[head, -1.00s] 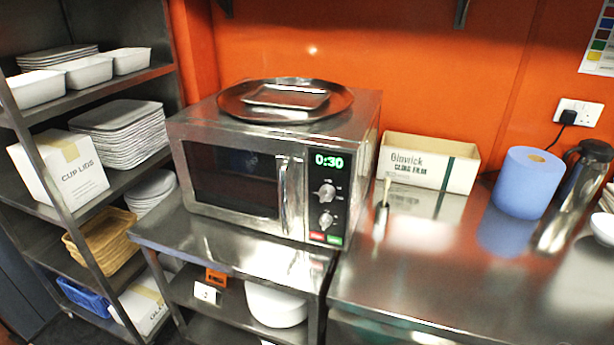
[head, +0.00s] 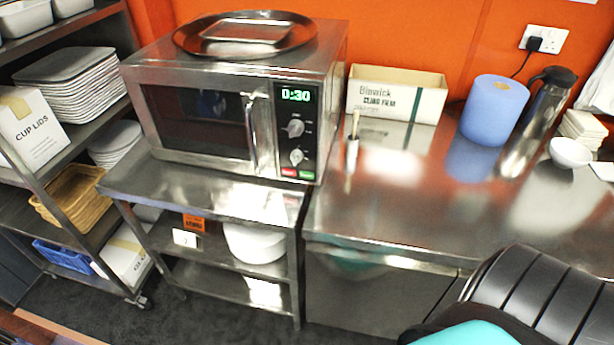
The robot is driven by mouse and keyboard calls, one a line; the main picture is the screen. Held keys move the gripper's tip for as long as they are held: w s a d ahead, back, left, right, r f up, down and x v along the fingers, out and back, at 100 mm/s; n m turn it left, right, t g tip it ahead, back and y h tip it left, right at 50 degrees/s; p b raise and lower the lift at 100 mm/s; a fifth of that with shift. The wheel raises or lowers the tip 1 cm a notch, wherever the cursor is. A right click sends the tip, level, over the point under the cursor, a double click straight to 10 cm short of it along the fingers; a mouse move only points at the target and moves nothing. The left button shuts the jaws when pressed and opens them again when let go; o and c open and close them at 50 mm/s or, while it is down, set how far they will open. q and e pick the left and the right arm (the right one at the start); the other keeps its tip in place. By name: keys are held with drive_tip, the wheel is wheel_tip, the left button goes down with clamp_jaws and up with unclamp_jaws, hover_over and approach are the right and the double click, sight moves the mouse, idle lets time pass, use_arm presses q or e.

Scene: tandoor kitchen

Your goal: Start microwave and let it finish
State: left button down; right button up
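The steel microwave (head: 205,110) stands on a metal stand (head: 225,196) in the left half of the head view. Its door is shut, with a vertical handle (head: 251,134) on the right side. The control panel has a green display (head: 296,95) reading 0:30, two knobs, and a red button (head: 289,173) and green button (head: 306,175) at the bottom. Dark and teal parts of mine show at the lower right. Neither gripper shows in the view.
A round tray (head: 246,47) with a smaller tray on it lies on the microwave. A cling film box (head: 397,95), a blue roll (head: 494,110), a dark flask (head: 545,105) and a white bowl (head: 571,153) stand on the steel counter (head: 400,200). A loaded shelf rack stands at left. The counter's front middle is clear.

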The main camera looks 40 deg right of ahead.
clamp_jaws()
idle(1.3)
